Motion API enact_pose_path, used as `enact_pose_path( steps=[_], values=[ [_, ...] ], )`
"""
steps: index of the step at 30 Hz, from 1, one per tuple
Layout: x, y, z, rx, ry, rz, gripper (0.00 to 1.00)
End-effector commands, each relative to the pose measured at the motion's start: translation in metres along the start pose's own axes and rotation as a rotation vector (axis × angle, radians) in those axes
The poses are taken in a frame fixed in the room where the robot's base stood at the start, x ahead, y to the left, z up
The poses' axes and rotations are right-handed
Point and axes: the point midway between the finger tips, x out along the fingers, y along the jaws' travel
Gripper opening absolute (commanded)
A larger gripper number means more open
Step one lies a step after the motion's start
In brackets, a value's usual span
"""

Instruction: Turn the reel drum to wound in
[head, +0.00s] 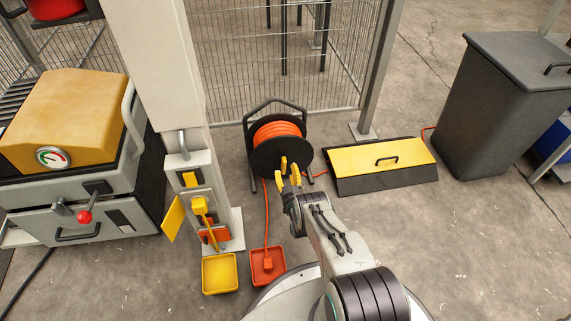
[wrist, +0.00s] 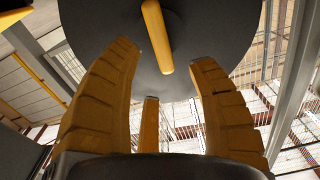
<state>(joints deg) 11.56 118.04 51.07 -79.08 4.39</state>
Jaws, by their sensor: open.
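The reel drum (head: 262,158) has a black front disc, orange cable wound behind it and a black tubular stand. A yellow handle (head: 283,163) sticks out from the disc, low and right of its centre. My gripper (head: 288,177) is just in front of the disc, near the handle. In the wrist view the dark disc (wrist: 215,30) fills the top, and the yellow handle (wrist: 153,28) points down between the tips of my open gripper (wrist: 164,57). The fingers stand apart on both sides of it. I cannot tell whether any finger touches it.
Orange cable runs from the reel down to a plug in a red tray (head: 283,278), beside a yellow tray (head: 205,284). A post with a yellow plug (head: 199,203) stands left. A yellow-topped ramp box (head: 345,162) and grey bin (head: 520,60) are right. Mesh fencing (head: 230,60) stands behind.

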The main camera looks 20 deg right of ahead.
Motion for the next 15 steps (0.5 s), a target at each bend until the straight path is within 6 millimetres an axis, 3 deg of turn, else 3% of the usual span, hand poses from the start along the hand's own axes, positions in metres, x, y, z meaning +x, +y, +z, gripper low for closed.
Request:
enact_pose_path(
  steps=[7, 15],
  values=[
    [0.032, 0.0, 0.002, 0.0, 0.004, 0.0, 0.53],
    [0.051, 0.0, 0.001, 0.0, 0.002, 0.0, 0.53]
  ],
)
